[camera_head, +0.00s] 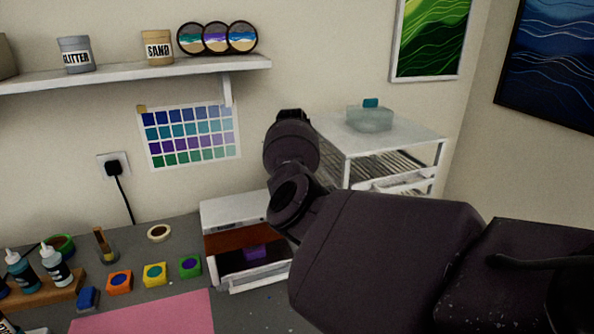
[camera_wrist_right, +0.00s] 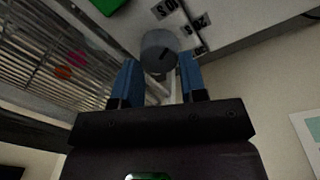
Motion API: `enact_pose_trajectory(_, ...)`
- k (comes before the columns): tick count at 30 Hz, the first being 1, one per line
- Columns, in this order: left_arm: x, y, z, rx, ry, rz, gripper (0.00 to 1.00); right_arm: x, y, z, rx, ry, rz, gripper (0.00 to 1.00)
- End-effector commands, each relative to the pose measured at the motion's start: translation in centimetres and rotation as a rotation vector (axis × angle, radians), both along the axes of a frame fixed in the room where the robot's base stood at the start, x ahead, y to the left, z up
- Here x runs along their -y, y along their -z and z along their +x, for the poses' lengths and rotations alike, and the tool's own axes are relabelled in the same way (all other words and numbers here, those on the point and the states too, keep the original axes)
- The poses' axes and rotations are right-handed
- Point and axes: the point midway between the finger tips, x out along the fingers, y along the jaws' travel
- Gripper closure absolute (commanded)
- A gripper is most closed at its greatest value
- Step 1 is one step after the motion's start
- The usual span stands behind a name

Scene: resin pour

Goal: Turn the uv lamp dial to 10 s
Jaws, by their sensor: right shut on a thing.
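The uv lamp (camera_head: 235,212) is a white box with a red-brown front window, standing on the grey worktop; a purple item shows inside it. In the right wrist view its grey round dial (camera_wrist_right: 158,46) carries a short dark pointer mark. Small dark time labels (camera_wrist_right: 194,24) sit beside the dial to the right; they are upside down and only partly legible, so I cannot tell which one the pointer marks. My right gripper (camera_wrist_right: 160,82) has its blue fingers shut on the dial, one on each side. In the head view my right arm hides the dial and fingertips. My left gripper is not in view.
A white wire rack (camera_head: 395,150) with a clear tub (camera_head: 370,118) on top stands right of the lamp. Small coloured moulds (camera_head: 155,274), a tape ring (camera_head: 160,232) and bottles (camera_head: 55,264) stand left of it. A pink mat (camera_head: 150,314) lies in front. A shelf (camera_head: 140,74) hangs above.

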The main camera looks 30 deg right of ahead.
Motion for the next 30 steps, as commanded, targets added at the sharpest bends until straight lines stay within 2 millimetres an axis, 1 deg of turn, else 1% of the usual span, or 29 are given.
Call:
enact_pose_trajectory(1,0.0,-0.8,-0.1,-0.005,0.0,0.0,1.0,0.0,-0.5,0.1,0.0,-0.011,-0.003,0.85)
enact_pose_trajectory(2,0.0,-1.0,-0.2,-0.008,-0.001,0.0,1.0,0.0,-0.4,0.0,-0.002,-0.019,-0.004,0.85)
enact_pose_trajectory(7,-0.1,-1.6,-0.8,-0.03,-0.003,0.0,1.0,-0.1,1.0,-0.4,-0.024,-0.08,0.003,0.85)
enact_pose_trajectory(12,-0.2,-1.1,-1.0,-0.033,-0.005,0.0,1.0,-0.3,1.8,-0.6,-0.032,-0.228,0.009,0.84)
enact_pose_trajectory(15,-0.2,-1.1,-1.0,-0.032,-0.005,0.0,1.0,-0.4,2.0,-0.6,-0.034,-0.283,0.012,0.83)
enact_pose_trajectory(26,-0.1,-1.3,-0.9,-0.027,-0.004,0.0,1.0,-0.6,2.1,-0.7,-0.036,-0.313,0.015,0.83)
enact_pose_trajectory(27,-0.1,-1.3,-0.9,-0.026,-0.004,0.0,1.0,-0.6,2.1,-0.7,-0.036,-0.313,0.015,0.58)
enact_pose_trajectory(30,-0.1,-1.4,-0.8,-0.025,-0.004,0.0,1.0,-0.5,2.0,-0.6,-0.034,-0.311,0.014,0.43)
